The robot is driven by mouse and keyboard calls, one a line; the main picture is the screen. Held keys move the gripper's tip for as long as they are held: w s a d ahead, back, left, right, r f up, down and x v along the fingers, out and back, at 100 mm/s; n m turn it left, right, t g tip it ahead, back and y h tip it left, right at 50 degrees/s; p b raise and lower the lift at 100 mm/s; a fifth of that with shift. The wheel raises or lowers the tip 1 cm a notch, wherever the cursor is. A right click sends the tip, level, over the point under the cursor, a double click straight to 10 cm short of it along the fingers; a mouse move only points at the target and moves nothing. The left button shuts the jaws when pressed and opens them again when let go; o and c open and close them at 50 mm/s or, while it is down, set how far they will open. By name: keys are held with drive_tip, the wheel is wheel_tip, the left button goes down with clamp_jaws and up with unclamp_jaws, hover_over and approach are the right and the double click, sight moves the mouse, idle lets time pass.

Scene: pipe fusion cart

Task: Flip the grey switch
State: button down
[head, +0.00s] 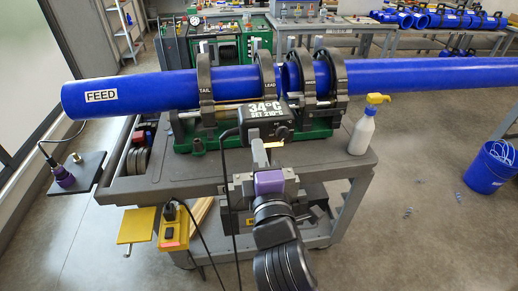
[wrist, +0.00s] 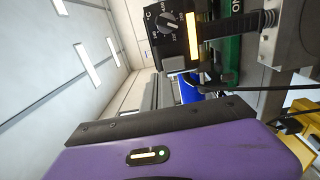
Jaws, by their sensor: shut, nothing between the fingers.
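My gripper (head: 259,150) is in the middle of the head view, its purple wrist housing behind it. It looks shut and empty, pointing at the lower part of the black heater box (head: 266,119) that reads 34°C. I cannot tell whether it touches the box. A round dial (head: 281,132) sits on the box's lower right. In the wrist view the box shows its dial (wrist: 172,22) and a lit amber strip (wrist: 193,36), with the purple housing (wrist: 180,150) filling the bottom. I cannot pick out a grey switch for sure; my arm hides part of the area.
A long blue pipe (head: 150,91) lies in black clamps across the grey cart (head: 140,185). A spray bottle (head: 364,128) stands at the cart's right edge. A yellow box (head: 172,234) with cables hangs at the front left. A blue bucket (head: 487,170) stands on the floor to the right.

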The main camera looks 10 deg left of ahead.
drive_tip(key=b+v, duration=0.1)
drive_tip(key=v, duration=0.7)
drive_tip(key=shift+s+r, duration=0.4)
drive_tip(key=shift+r, duration=0.05)
drive_tip(key=shift+d, duration=0.1)
